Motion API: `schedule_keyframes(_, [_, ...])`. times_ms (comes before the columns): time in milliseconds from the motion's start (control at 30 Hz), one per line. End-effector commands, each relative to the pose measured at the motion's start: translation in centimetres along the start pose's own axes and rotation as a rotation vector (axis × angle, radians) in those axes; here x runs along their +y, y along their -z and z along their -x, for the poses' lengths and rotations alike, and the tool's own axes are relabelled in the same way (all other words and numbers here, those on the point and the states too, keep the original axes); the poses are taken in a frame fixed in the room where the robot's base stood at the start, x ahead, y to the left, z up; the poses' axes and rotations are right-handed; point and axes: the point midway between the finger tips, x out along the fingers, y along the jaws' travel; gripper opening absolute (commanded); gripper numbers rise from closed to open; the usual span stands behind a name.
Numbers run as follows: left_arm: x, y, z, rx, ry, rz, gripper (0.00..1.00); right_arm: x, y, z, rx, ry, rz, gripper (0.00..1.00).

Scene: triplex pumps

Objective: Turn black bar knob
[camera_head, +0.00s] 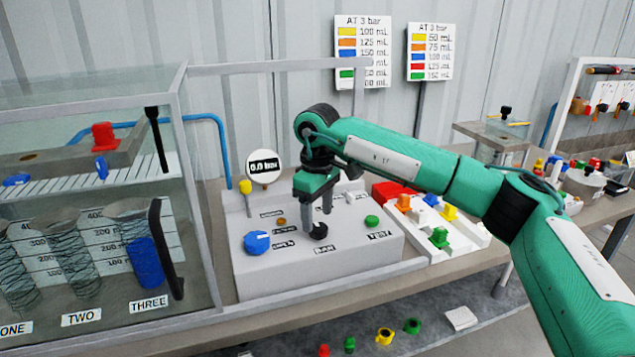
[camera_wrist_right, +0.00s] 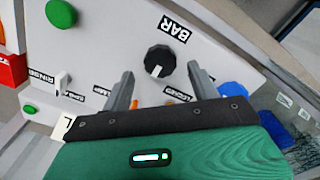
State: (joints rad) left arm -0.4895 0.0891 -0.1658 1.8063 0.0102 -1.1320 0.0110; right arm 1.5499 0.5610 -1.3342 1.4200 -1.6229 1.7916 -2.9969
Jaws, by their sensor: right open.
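The black bar knob (camera_head: 320,233) is on the sloped face of the grey control panel (camera_head: 350,270), above a label. In the right wrist view the round black knob (camera_wrist_right: 160,61) carries a white pointer mark beside the BAR label (camera_wrist_right: 174,28). My right gripper (camera_head: 317,214) is above the panel, pointing down, with its fingers close to the knob. In the wrist view its two fingers are apart, one to each side below the knob, and nothing is between them. Whether they touch the knob cannot be told. My left gripper is not in view.
A blue knob (camera_head: 257,242) and a green button (camera_head: 372,221) flank the knob on the panel. A round gauge (camera_head: 264,166) stands behind. A glass-walled tank (camera_head: 90,200) is at the left. A tray with coloured parts (camera_head: 460,240) lies right of the panel.

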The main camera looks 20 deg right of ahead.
Motion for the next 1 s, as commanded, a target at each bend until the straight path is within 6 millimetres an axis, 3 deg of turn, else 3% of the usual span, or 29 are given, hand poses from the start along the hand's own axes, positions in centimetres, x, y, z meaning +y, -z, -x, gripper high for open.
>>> schedule_keyframes(267, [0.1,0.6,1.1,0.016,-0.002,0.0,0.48,0.0,0.1,7.3,0.004,-0.002,0.0,0.61])
schedule_keyframes(333, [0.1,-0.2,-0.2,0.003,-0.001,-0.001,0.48,0.0,0.1,9.0,0.003,-0.001,0.0,0.61])
schedule_keyframes(700, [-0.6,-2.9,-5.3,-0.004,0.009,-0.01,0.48,0.0,0.0,10.5,-0.001,0.0,0.001,0.61])
schedule_keyframes(1000, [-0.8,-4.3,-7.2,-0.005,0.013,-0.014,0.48,0.0,0.0,11.1,-0.001,0.0,0.001,0.61])
